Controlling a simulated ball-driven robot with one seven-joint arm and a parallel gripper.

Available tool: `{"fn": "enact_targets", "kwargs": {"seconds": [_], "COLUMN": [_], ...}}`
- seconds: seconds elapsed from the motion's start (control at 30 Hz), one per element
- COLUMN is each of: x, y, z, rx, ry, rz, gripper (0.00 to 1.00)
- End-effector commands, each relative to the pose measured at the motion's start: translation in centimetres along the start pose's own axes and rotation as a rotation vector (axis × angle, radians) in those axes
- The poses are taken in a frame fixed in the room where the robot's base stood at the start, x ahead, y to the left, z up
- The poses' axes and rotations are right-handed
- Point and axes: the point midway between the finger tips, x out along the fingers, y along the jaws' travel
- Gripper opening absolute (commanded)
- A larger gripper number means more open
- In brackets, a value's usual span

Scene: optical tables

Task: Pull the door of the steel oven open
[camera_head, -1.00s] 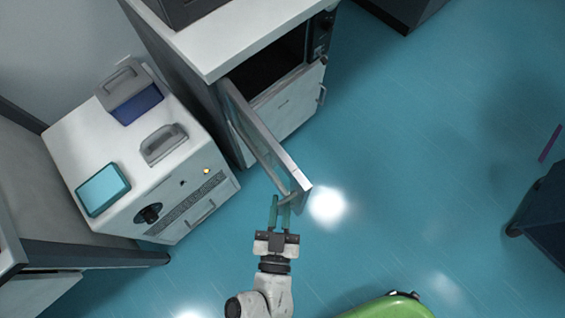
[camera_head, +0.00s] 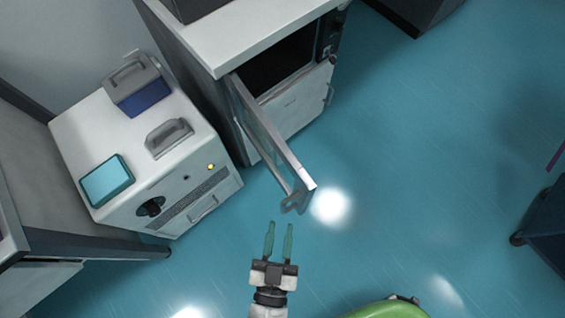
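The steel oven's door (camera_head: 270,142) stands swung wide open, hinged at the left side of the oven's dark opening (camera_head: 290,68). Its free edge points toward me, with the handle (camera_head: 292,203) near that end. My gripper (camera_head: 279,228) is below the handle in the picture, apart from it. Its two greenish fingers are spread and nothing is between them.
A white cabinet (camera_head: 165,165) with a blue-grey box (camera_head: 138,88), a grey handled item (camera_head: 168,138) and a teal box (camera_head: 107,181) on top stands to the left. A dark blue object (camera_head: 545,225) is at the right edge. Blue floor (camera_head: 420,150) is clear right of the door.

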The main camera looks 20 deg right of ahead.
Motion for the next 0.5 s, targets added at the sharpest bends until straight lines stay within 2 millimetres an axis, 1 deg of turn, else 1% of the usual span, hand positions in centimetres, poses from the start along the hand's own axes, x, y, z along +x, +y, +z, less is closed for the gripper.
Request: {"fn": "enact_targets", "kwargs": {"seconds": [0.03,0.1,0.2,0.33,0.5], "x": [-1.0,-2.2,-3.4,-4.3,-4.5], "y": [-0.1,-0.1,0.0,0.0,0.0], "z": [0.1,0.1,0.1,0.1,0.0], "rx": [-0.001,-0.001,-0.001,-0.001,-0.001], "ry": [-0.003,-0.002,-0.002,0.0,0.001], "rz": [-0.003,-0.003,-0.001,-0.001,0.0], "gripper": [0.29,0.29,0.29,0.29,0.29]}}
